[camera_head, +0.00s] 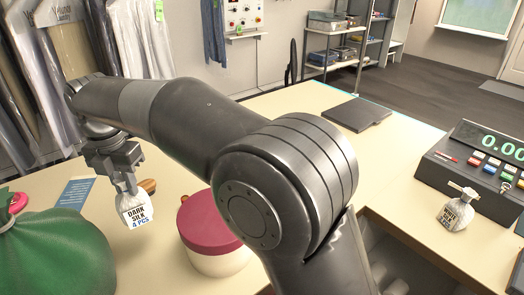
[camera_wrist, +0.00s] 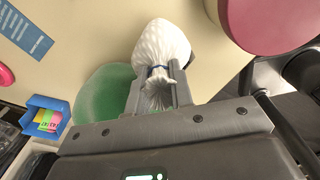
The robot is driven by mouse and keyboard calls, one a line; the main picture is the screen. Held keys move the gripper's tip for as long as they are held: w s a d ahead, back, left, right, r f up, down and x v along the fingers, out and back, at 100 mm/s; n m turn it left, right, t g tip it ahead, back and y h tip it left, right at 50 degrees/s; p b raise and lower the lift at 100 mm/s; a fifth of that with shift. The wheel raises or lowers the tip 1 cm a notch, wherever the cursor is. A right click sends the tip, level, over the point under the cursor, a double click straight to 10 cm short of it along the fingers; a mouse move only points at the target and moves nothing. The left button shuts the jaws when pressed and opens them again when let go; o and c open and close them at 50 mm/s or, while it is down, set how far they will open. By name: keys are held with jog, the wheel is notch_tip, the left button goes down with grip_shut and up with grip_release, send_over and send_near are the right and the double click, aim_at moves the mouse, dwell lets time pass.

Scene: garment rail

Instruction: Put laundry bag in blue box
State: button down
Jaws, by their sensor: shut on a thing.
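My gripper (camera_head: 124,180) is shut on the gathered neck of a small white laundry bag (camera_head: 136,211) labelled "DARK SILK 4 PCS". In the wrist view the bag (camera_wrist: 161,45) hangs beyond the fingers (camera_wrist: 158,88), with a blue tie round its neck. Whether its bottom touches the counter is unclear. A blue box (camera_wrist: 36,103) with coloured slips in it shows at the left of the wrist view, apart from the bag. It is not visible in the head view. A second small white bag (camera_head: 456,213) stands by the cash register.
A large green bag (camera_head: 60,258) stands on the counter at front left. A cream tub with a crimson lid (camera_head: 207,220) is right of the held bag. A blue card (camera_head: 75,192), cash register (camera_head: 480,158) and dark folder (camera_head: 357,114) lie around. The back counter is mostly clear.

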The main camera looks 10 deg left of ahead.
notch_tip(320, 180, up, 4)
jog(key=shift+r, duration=0.2)
jog(key=w+d+m, duration=0.4)
jog(key=w+d, duration=0.2)
jog(key=w, duration=0.4)
jog(key=w+d+m, duration=0.4)
jog(key=w+d, duration=0.1)
jog(key=w, duration=0.5)
jog(key=w+d+m, duration=0.3)
jog(key=w+d, duration=0.2)
jog(key=d, duration=0.3)
jog(key=w+d+f+m, duration=0.1)
jog(key=w+d+m, duration=0.2)
jog(key=w+d, duration=0.45)
jog(key=w+d+m, duration=0.3)
jog(key=w+d, duration=0.1)
jog(key=d, duration=0.6)
notch_tip(320, 180, down, 14)
jog(key=shift+s+a, duration=0.15)
jog(key=shift+s, duration=0.05)
jog(key=shift+f, duration=0.1)
